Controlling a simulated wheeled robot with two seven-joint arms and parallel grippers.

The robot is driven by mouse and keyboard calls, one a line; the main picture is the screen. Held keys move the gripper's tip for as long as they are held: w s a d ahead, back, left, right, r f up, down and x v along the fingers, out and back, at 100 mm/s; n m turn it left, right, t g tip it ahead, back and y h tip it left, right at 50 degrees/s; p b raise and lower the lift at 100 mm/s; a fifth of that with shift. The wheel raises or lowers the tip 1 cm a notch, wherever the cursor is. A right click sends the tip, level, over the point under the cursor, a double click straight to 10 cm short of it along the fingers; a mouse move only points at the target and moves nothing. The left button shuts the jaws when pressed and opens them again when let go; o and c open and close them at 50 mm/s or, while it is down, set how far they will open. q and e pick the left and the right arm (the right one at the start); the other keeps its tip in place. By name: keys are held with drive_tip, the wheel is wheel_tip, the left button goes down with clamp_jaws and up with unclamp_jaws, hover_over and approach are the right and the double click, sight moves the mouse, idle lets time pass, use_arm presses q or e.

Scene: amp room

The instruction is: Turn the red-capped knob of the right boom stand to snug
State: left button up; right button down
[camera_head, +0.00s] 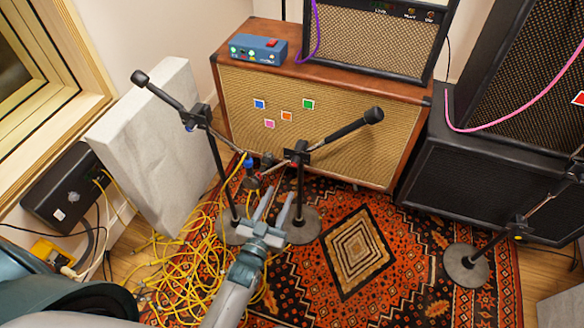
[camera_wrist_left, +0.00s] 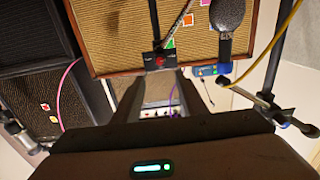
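The right boom stand (camera_head: 299,185) stands on the rug before the tan amp cabinet, its boom slanting up to the right. Its dark clutch shows a red spot near the pole top in the head view. In the left wrist view the red cap (camera_wrist_left: 160,62) lies ahead, framed between my finger tips, with a gap to it. My left gripper (camera_head: 281,204) is open and empty, its two fingers apart and pointing at the stand from below. Whether a finger touches the stand is unclear. My right gripper is not in view.
A second boom stand (camera_head: 222,165) stands close on the left; a microphone (camera_wrist_left: 227,15) hangs nearby in the wrist view. Yellow cables (camera_head: 185,265) lie tangled on the rug. A grey panel (camera_head: 155,140) leans at left. Another stand's base (camera_head: 466,265) is at right.

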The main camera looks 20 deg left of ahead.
sight(294, 164)
use_arm(q)
drive_tip(key=w, duration=1.2)
drive_tip(key=shift+d, duration=0.2)
drive_tip(key=shift+c, duration=0.3)
clamp_jaws()
